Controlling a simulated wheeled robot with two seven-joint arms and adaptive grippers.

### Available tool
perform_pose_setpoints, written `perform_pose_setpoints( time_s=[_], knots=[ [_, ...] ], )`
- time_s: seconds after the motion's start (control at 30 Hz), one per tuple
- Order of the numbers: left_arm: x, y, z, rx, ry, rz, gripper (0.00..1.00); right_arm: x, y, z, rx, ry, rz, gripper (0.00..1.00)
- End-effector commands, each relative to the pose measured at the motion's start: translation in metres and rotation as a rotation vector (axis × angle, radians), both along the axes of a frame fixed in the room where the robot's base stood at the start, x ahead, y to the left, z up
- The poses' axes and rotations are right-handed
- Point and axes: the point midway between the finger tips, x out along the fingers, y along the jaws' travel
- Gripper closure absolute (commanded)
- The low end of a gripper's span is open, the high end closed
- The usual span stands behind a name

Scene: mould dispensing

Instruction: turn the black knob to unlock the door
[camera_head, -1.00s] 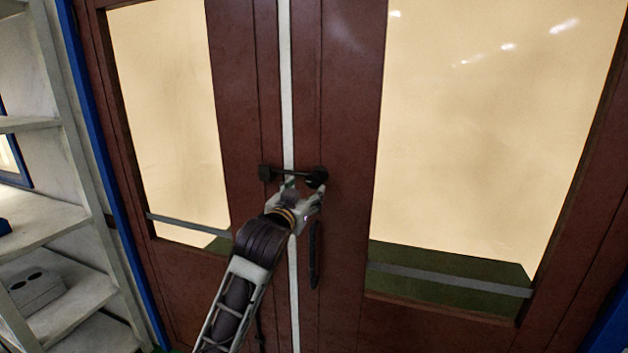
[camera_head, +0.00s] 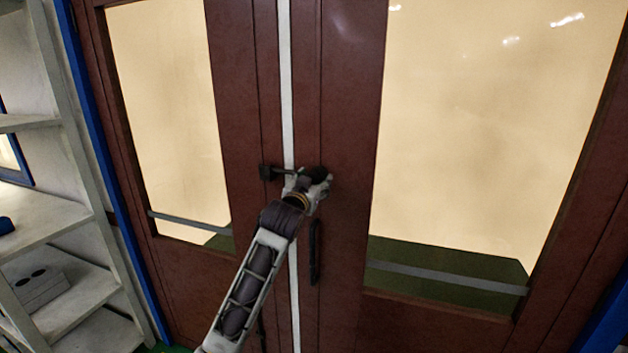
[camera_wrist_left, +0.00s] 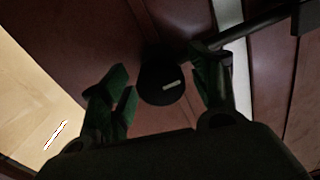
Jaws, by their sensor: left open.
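The black knob (camera_head: 318,172) sits on the right door leaf, at the right end of a dark latch bar (camera_head: 284,171) that crosses the pale centre strip to a dark block on the left leaf. My left gripper (camera_head: 311,180) is at the knob and partly hides it in the head view. In the left wrist view the knob (camera_wrist_left: 161,80) shows as a dark round shape with a small pale mark, between the two open fingers (camera_wrist_left: 163,92). I cannot tell whether a finger touches it. The double door (camera_head: 345,160) is closed. My right gripper is not in view.
A dark vertical handle (camera_head: 314,252) is on the right leaf below the knob. Pale shelves (camera_head: 45,225) stand at the left beside a blue frame post (camera_head: 110,180). Both leaves have large glowing panes (camera_head: 490,120) with a grey bar across each.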

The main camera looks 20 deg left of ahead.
Motion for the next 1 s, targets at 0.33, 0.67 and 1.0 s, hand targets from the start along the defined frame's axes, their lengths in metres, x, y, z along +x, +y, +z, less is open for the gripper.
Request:
perform_pose_setpoints(
  time_s=[0.33,0.67,1.0],
  knots=[
    [0.0045,0.0000,-0.0004,0.000,0.001,0.000,0.38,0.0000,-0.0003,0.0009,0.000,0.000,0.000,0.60],
    [0.0043,0.0000,-0.0003,0.000,0.000,0.000,0.68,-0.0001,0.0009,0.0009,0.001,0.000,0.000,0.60],
    [0.0043,-0.0001,-0.0003,0.000,0.000,0.000,1.00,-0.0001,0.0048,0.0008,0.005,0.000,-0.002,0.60]
  ],
)
